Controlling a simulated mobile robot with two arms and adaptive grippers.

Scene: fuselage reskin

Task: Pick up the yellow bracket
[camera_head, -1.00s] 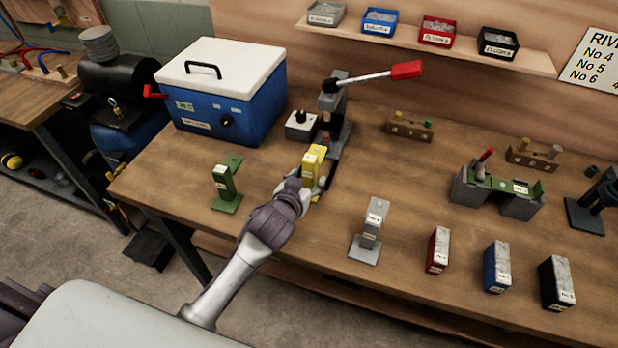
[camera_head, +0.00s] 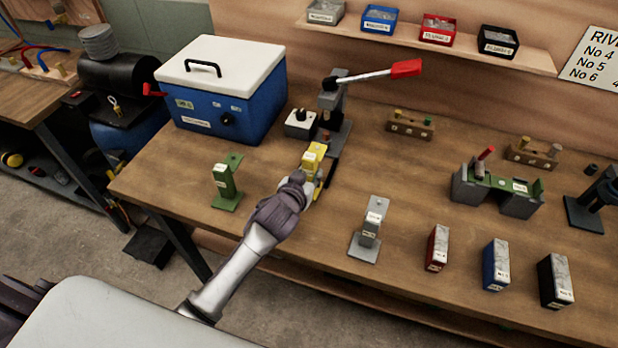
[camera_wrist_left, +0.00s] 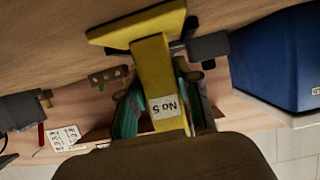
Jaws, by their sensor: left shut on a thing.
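The yellow bracket (camera_head: 314,157) is in front of the lever press on the bench in the head view. In the left wrist view the yellow bracket (camera_wrist_left: 158,75) stands between the green-padded fingers, with a "No 5" label and its flat yellow base beyond them. My left gripper (camera_head: 305,186) is shut on it; the fingers (camera_wrist_left: 160,105) sit on both sides of the upright. Whether the base touches the bench is hard to tell. My right gripper is not in view.
The lever press (camera_head: 333,100) stands just behind the bracket. A green bracket (camera_head: 225,185) is to the left and a grey bracket (camera_head: 371,230) to the right. A blue cooler-like box (camera_head: 225,105) stands at the back left. Red, blue and black blocks line the front right.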

